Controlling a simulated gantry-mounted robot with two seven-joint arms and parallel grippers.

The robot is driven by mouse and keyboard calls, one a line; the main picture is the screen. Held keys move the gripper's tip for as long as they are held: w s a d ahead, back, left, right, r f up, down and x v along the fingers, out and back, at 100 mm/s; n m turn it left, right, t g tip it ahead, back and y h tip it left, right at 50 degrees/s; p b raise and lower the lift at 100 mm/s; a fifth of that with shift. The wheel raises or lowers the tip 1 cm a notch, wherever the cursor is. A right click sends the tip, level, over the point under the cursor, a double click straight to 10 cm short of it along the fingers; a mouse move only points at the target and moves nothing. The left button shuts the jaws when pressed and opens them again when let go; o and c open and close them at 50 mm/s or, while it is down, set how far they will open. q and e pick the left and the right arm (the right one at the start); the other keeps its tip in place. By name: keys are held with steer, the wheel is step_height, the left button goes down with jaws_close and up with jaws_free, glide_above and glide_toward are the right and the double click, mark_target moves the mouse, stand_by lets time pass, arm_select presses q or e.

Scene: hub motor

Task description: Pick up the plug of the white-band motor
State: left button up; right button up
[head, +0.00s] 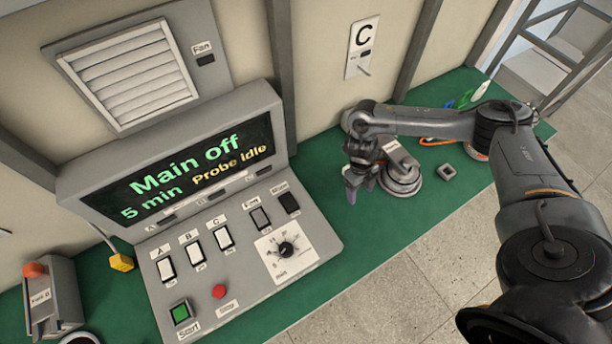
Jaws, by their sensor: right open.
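My right gripper (360,188) points down over the green bench, left of a grey round motor (402,180) and close to it. Its fingers are apart, and I see nothing between them. The motor has a pale labelled block on top, partly hidden by my wrist. A second round part (477,154) shows beneath my right forearm, with an orange cable (436,141) near it. I cannot make out a white band on either, nor a plug that clearly belongs to one. My left gripper is out of view.
A control console (325,238) reading "Main off" stands left of the gripper. A small square grey part (446,172) lies right of the motor. Green and blue items (470,97) lie at the back right.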

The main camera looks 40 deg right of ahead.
steer(key=w+d+r+b, duration=0.1)
steer(key=w+d, duration=0.1)
steer(key=w+d+r+t+b, duration=0.1)
steer(key=w+d+r, duration=0.1)
steer(key=w, duration=0.1)
steer(key=w+d+r+t+b, duration=0.1)
steer(key=w+d, duration=0.1)
steer(key=w, duration=0.1)
steer(key=shift+r+m+h, duration=0.2)
steer(key=shift+m+h, duration=0.2)
steer(key=shift+w+f+t, duration=0.25)
steer(key=shift+f+t, duration=0.05)
step_height(320, 180, down, 3)
steer(key=shift+a+f+b, duration=0.1)
steer(key=shift+b, duration=0.25)
steer(key=shift+a+f, duration=0.15)
steer(key=shift+f, duration=2.95)
steer(key=shift+c, duration=0.5)
steer(key=c, duration=1.1)
